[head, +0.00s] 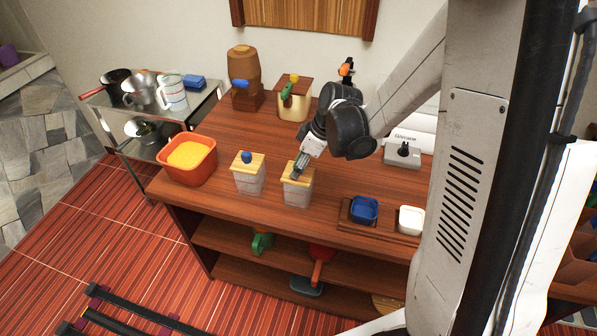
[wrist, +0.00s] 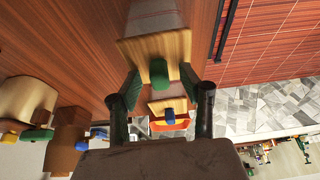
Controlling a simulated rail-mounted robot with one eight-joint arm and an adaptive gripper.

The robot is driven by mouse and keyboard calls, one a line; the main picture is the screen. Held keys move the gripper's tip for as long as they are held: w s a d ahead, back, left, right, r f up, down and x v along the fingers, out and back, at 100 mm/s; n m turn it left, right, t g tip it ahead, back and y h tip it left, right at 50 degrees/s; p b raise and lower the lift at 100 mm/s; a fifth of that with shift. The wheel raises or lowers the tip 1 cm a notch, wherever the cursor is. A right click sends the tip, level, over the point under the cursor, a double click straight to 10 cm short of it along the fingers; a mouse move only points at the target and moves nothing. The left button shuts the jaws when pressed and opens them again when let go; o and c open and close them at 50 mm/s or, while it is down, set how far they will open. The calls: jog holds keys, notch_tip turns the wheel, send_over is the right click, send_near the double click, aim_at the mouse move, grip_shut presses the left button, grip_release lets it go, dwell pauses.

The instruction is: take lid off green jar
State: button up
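The green jar is the clear jar (head: 297,198) with a square wooden lid (head: 292,182); the lid sits on top of it. Its green knob (wrist: 159,73) shows in the wrist view, standing on the lid (wrist: 178,47). My gripper (head: 299,170) is over this lid in the head view and hides the knob there. In the wrist view my gripper (wrist: 160,78) is open, with one finger on each side of the green knob and gaps between. The jar body (wrist: 152,14) shows beyond the lid.
A like jar with a blue knob (head: 247,157) stands to the left, with an orange tub (head: 188,172) beyond it. A blue bowl (head: 364,209) on a tray and a white bowl (head: 411,219) are to the right. A gold canister (head: 293,103) and a wooden dispenser (head: 245,70) stand behind.

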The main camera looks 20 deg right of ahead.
jog(key=shift+a+f, duration=0.1)
jog(key=shift+f, duration=0.2)
grip_shut()
jog(key=shift+r, duration=0.15)
